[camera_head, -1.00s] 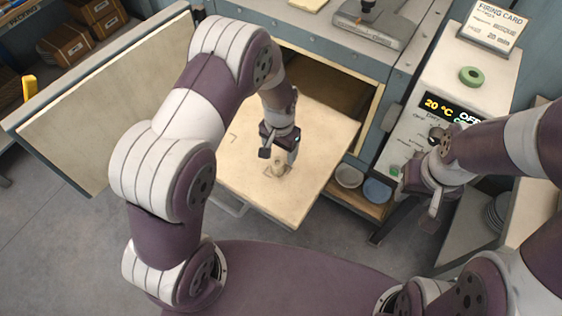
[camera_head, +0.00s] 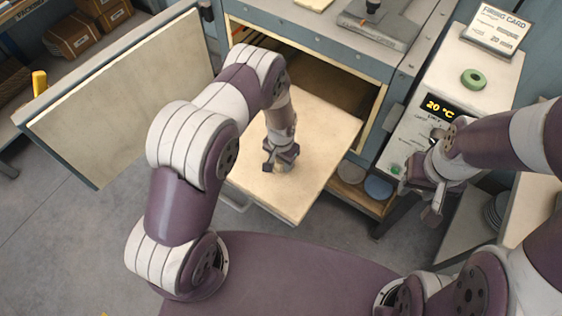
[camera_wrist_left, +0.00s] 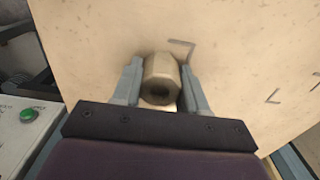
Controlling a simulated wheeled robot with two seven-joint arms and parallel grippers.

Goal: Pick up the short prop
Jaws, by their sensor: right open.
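The short prop (camera_wrist_left: 161,78) is a small tan upright cylinder with a dark hole in its top. It stands on the pale shelf (camera_head: 318,128) pulled out of the kiln-like cabinet, close to a corner mark. My left gripper (camera_head: 281,165) is down over it; in the left wrist view its fingers (camera_wrist_left: 163,85) lie on either side of the prop, very close to it. Whether both fingers press on it I cannot tell. In the head view the gripper hides much of the prop (camera_head: 280,170). My right gripper (camera_head: 432,207) is open and empty beside the control panel.
The open cabinet door (camera_head: 120,100) stands at the left. The control panel (camera_head: 435,115) with a 20 °C display and green ring (camera_head: 473,79) is at the right. Bowls (camera_head: 378,188) sit on a low shelf below. Bare shelf surface lies around the prop.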

